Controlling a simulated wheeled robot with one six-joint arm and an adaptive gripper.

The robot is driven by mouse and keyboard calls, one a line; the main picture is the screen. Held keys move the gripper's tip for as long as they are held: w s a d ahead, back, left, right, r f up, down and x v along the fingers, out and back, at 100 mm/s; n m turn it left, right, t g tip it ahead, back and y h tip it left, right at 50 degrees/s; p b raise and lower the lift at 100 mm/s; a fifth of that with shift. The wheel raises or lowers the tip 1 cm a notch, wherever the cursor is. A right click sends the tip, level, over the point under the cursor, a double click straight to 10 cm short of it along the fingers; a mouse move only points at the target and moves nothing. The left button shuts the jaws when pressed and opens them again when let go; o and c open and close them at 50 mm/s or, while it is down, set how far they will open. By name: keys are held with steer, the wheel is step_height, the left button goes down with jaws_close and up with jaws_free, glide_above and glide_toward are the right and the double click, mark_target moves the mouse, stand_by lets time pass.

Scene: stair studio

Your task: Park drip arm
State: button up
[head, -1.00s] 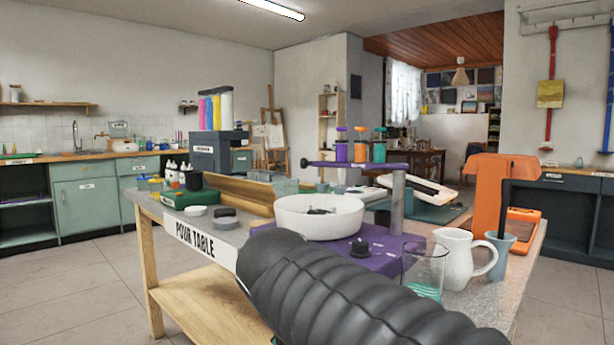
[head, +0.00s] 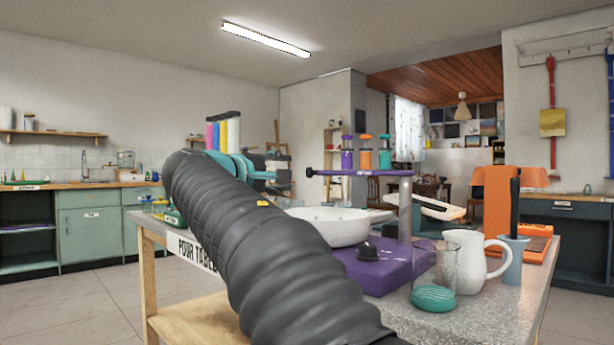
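The drip arm (head: 350,173) is a purple bar on a grey post (head: 405,212). It reaches left over the white bowl (head: 325,226) and has a black knob (head: 309,172) at its free end. It carries purple, orange and teal bottles (head: 365,152). My gripper (head: 272,174), teal and dark, shows past my black-sleeved arm, left of the free end in the picture. A gap shows between them; their depth difference is unclear. Its fingers are too small and partly hidden to tell their opening.
A glass beaker (head: 436,290) with teal contents, a white jug (head: 464,262) and a blue-grey cup (head: 511,262) stand at the table's right front. An orange stand (head: 495,210) is behind them. My arm hides much of the table's left part.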

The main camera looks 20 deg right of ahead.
mark_target(309, 173)
steer(key=x, duration=1.1)
jaws_close()
